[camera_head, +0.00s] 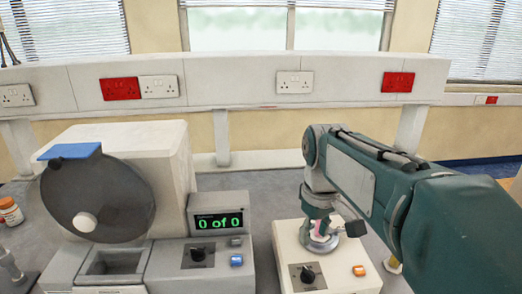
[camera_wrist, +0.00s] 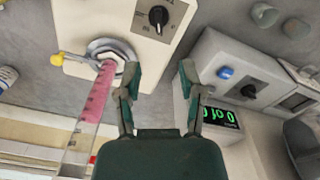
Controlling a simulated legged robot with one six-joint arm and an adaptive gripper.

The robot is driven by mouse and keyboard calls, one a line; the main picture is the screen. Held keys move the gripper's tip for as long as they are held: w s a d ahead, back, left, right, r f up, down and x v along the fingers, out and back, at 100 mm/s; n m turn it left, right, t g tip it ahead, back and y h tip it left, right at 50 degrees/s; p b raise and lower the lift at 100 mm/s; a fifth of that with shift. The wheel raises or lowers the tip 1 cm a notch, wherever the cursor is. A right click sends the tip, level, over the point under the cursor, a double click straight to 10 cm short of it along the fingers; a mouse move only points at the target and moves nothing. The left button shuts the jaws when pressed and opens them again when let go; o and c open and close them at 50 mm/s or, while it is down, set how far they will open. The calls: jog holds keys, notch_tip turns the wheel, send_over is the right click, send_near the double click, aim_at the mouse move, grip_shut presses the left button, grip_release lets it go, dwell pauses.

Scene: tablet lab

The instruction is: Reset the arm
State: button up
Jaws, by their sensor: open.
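My arm reaches in from the right in the head view. My gripper (camera_head: 322,210) is just above a low white device (camera_head: 290,245) with a black knob. In the wrist view my gripper (camera_wrist: 160,82) has its two fingers apart with nothing between them. A clear upright vessel of pink contents (camera_wrist: 95,105) stands by a round metal plate (camera_wrist: 104,48) on that device, just left of the left finger. In the head view only a bit of pink shows behind my gripper, mostly hidden.
A larger white machine (camera_head: 130,165) with a dark round disc stands left, with a display (camera_head: 219,222) reading "0 of 0". A pill bottle (camera_head: 10,211) is at the far left. A socket rail (camera_head: 225,80) runs along the back. Grey bench is clear between the machines.

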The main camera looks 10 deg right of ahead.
jog(key=s+f+m+t, duration=0.3)
jog(key=s+m+t, duration=0.1)
jog(key=s, duration=1)
jog(key=shift+f+m+t, duration=0.2)
jog(key=shift+m+t, duration=0.2)
jog(key=shift+t, duration=0.3)
